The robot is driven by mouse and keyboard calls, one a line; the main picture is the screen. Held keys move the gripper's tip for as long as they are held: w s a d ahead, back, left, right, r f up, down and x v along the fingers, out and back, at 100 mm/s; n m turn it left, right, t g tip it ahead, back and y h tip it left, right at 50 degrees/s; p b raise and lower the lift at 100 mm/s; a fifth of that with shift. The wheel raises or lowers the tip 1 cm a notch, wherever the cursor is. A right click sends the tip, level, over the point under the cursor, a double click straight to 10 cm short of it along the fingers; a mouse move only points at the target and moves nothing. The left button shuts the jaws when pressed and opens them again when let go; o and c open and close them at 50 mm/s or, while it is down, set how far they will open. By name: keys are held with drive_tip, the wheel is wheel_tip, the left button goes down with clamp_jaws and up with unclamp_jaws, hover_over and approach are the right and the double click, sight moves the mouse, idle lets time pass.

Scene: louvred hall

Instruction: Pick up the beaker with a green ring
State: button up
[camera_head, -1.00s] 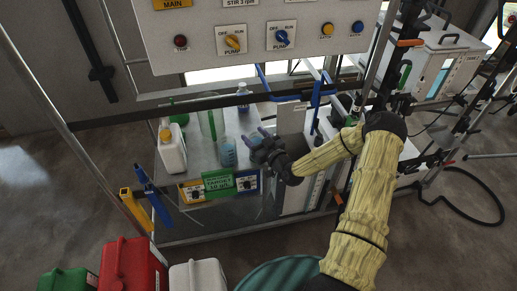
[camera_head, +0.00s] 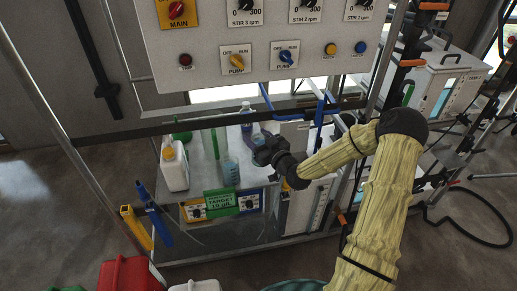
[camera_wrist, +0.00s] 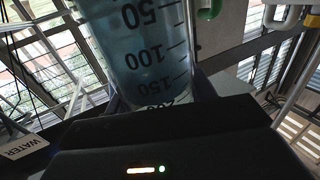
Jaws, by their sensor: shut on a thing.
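A clear graduated beaker (camera_wrist: 145,50) with bluish contents and dark marks fills the top middle of the wrist view, between the fingers of my gripper (camera_wrist: 160,108). No green ring shows on its visible part. In the head view my gripper (camera_head: 262,148) is over the right part of the bench, shut on this beaker, which is mostly hidden behind the gripper there. Another bluish beaker (camera_head: 231,173) stands on the bench to the lower left, apart from the gripper.
A control panel (camera_head: 270,45) and a dark rail (camera_head: 200,122) cross above.

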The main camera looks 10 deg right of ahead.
drive_tip(key=shift+r, duration=0.9)
drive_tip(key=shift+a, duration=0.15)
